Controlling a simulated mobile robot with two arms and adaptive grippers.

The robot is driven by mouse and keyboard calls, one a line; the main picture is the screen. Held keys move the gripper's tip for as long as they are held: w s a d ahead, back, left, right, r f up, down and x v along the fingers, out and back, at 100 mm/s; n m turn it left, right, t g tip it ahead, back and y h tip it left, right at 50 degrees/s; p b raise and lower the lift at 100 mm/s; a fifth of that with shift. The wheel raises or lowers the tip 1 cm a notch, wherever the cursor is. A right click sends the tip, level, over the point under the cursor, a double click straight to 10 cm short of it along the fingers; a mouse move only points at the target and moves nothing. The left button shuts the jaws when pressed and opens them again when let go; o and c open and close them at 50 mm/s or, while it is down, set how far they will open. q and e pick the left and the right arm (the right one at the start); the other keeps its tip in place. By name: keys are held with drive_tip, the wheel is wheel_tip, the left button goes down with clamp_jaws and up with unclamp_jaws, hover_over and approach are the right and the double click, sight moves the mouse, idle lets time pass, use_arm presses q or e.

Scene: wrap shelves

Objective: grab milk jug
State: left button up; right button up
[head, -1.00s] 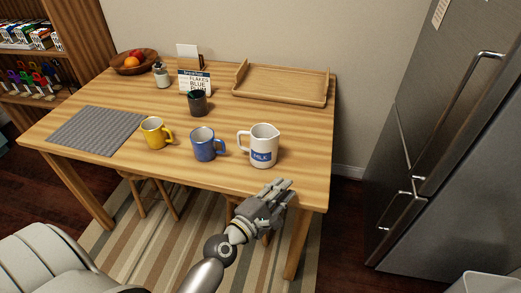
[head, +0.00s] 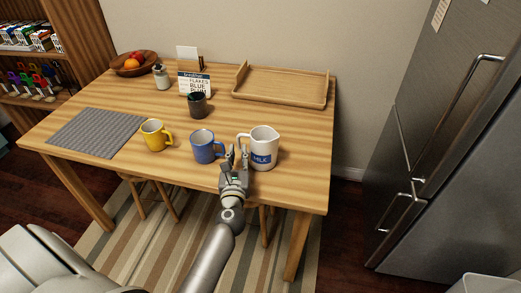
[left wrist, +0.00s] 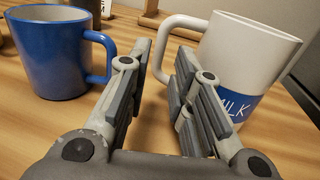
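The milk jug (head: 265,146) is white with a blue MILK label and stands upright near the table's front right. Its handle is on its left side. In the left wrist view the jug (left wrist: 257,60) is at the right, with its handle (left wrist: 173,50) near my fingertips. My left gripper (head: 238,157) is open at the front of the jug's handle side. In the left wrist view its two fingers (left wrist: 165,72) are apart, with the handle ahead between or beside their tips. I cannot tell whether they touch it. My right gripper is not in view.
A blue mug (head: 203,147) stands close to the left of my gripper, its handle towards it. A yellow mug (head: 153,135), a dark cup (head: 197,104), a grey mat (head: 97,132) and a wooden tray (head: 280,97) are on the table.

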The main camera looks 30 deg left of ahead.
sight(238, 143)
use_arm(q)
drive_tip(key=x, duration=0.4)
drive_tip(key=shift+a+r+p, duration=0.15)
drive_tip(key=shift+r+p, duration=0.2)
drive_tip(key=shift+w+a, duration=0.25)
drive_tip(key=shift+w, duration=0.25)
clamp_jaws()
drive_tip(key=shift+r, duration=0.1)
